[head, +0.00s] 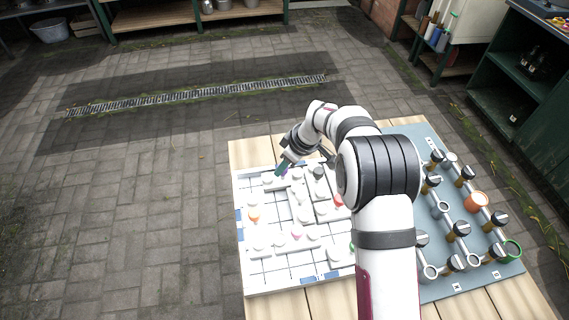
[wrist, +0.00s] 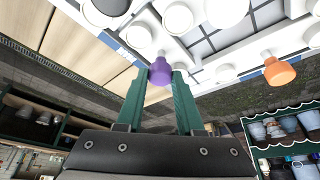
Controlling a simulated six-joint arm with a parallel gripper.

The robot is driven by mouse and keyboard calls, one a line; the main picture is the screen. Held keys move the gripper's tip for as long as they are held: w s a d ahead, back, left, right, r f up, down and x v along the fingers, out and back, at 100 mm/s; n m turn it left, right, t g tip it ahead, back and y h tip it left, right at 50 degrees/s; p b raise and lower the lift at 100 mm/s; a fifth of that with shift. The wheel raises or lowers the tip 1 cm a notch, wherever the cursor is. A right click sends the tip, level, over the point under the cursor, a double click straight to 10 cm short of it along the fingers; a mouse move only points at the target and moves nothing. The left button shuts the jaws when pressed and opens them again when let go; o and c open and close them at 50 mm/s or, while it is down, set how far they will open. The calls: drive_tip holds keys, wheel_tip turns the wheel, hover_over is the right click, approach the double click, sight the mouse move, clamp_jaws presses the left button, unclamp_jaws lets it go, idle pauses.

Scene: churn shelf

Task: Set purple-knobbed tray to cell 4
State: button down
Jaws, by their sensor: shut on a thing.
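My gripper (head: 282,170) is at the far edge of the white sliding board (head: 290,290). In the wrist view my gripper (wrist: 160,78) has its two green fingers shut on the purple knob (wrist: 160,70). The tray under the purple knob is mostly hidden by the fingers in the head view, so I cannot tell its full outline. White trays with white knobs lie around it on the board. I cannot make out which cell is number 4.
An orange knob (head: 254,216) stands on the board's left part; it also shows in the wrist view (wrist: 279,72). A pink knob (head: 296,234) and a red knob (head: 338,200) are nearby. A blue-grey panel (head: 450,290) with metal rods and black knobs is at right.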

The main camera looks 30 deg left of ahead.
drive_tip(key=s+a, duration=0.4)
drive_tip(key=shift+s+a, duration=0.35)
drive_tip(key=c, duration=0.5)
unclamp_jaws()
drive_tip(key=shift+c, duration=0.2)
drive_tip(key=shift+d+r, duration=0.1)
drive_tip(key=v, duration=1.5)
drive_tip(key=shift+d+r, duration=0.2)
drive_tip(key=shift+r, duration=0.05)
